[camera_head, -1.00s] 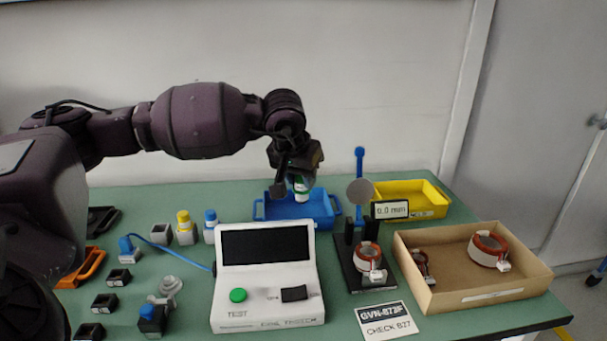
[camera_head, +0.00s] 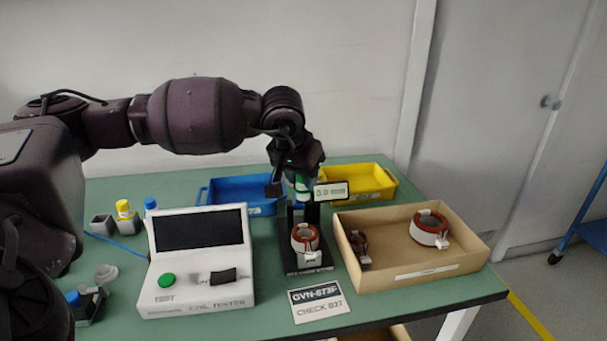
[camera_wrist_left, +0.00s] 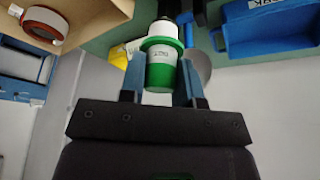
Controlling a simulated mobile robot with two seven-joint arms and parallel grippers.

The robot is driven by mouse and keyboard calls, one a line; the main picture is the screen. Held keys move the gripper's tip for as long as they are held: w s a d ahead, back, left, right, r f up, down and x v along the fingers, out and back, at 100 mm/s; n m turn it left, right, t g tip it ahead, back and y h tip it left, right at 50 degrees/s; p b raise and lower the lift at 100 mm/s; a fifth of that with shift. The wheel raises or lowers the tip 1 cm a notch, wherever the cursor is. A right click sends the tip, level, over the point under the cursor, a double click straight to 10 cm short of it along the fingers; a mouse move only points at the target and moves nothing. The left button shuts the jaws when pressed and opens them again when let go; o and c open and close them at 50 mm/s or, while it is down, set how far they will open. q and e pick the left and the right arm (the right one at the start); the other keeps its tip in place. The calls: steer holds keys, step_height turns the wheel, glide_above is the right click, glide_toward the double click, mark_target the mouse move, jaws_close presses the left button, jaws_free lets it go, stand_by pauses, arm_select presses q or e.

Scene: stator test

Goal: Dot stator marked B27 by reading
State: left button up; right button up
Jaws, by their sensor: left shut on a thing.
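My left gripper (camera_head: 300,188) is shut on a green and white paint bottle (camera_head: 302,186), in front of the gauge stand's upper part. In the left wrist view the bottle (camera_wrist_left: 163,65) sits between both fingers; its label is too small to read. A red and white stator (camera_head: 305,240) stands on the black gauge stand (camera_head: 308,266) below the gripper. Two more stators, a large one (camera_head: 430,230) and a small one (camera_head: 358,250), are in the cardboard box (camera_head: 420,272). Their tags are unreadable here. My right gripper is not in view.
A coil tester (camera_head: 200,290) with a green button stands left of the stand. A blue tray (camera_head: 208,198) and a yellow tray (camera_head: 385,190) are behind it. A small readout (camera_head: 331,190) is beside the gripper.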

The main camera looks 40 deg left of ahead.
mark_target(300, 189)
arm_select(q)
steer(key=shift+f+b, duration=0.35)
steer(key=shift+f, duration=1.95)
steer(key=shift+f+b, duration=0.45)
steer(key=shift+f, duration=0.2)
steer(key=shift+r, duration=0.1)
steer(key=shift+r+p, duration=0.75)
steer(key=shift+r, duration=2.2)
